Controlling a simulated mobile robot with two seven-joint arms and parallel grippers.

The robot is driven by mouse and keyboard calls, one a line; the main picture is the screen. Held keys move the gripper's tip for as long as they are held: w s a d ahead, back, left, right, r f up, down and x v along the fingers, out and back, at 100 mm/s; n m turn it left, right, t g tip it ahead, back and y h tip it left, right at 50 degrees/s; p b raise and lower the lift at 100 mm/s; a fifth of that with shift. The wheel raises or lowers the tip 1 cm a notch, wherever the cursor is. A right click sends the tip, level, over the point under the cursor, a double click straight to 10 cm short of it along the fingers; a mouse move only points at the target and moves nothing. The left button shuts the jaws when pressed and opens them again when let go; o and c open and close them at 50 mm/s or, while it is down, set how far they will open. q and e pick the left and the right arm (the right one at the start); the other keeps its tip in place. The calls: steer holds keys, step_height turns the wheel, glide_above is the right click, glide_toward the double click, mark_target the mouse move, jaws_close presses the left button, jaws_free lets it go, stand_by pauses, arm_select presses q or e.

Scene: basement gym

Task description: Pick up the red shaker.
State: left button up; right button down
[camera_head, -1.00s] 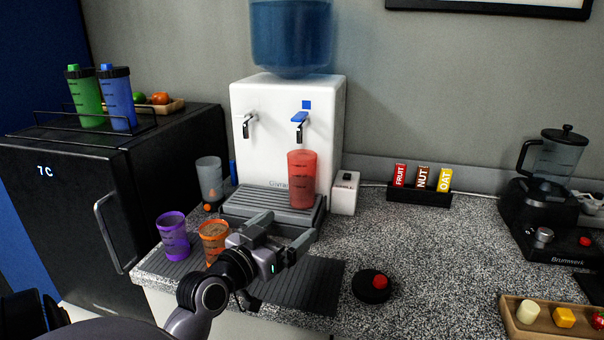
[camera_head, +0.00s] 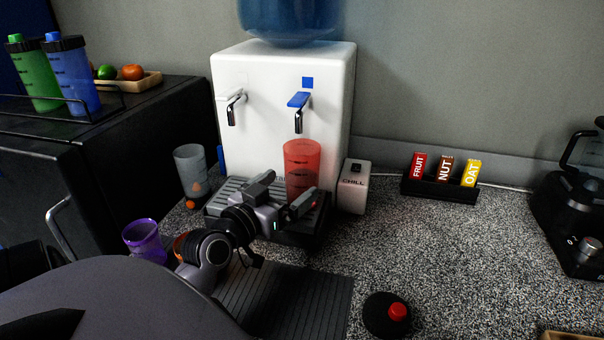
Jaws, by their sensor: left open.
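The red shaker (camera_head: 302,160) is a translucent cup standing upright on the grey drip tray (camera_head: 225,197) of the white water dispenser (camera_head: 265,100), below the blue-handled tap. My left gripper (camera_head: 284,190) is open, with its two fingers apart just in front of the lower part of the shaker. The fingers hide part of the shaker's base. I cannot tell whether they touch it. My right gripper is not in view.
A clear grey cup (camera_head: 191,172) stands left of the tray, a white CHILL box (camera_head: 354,187) right of it. A purple cup (camera_head: 144,240) and a mostly hidden orange cup are beside my left arm. A black disc with a red knob (camera_head: 380,318) lies in front.

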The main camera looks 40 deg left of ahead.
mark_target(307, 176)
arm_select(q)
steer(key=shift+w+a+f+p, duration=0.1)
steer(key=shift+w+a+p, duration=0.2)
steer(key=shift+w, duration=1.4)
steer(key=shift+w+a+f+p, duration=0.1)
steer(key=shift+w+p, duration=0.25)
steer(key=shift+w, duration=1.35)
steer(key=c, duration=1.1)
steer(key=shift+c, duration=0.8)
steer(key=shift+r, duration=0.1)
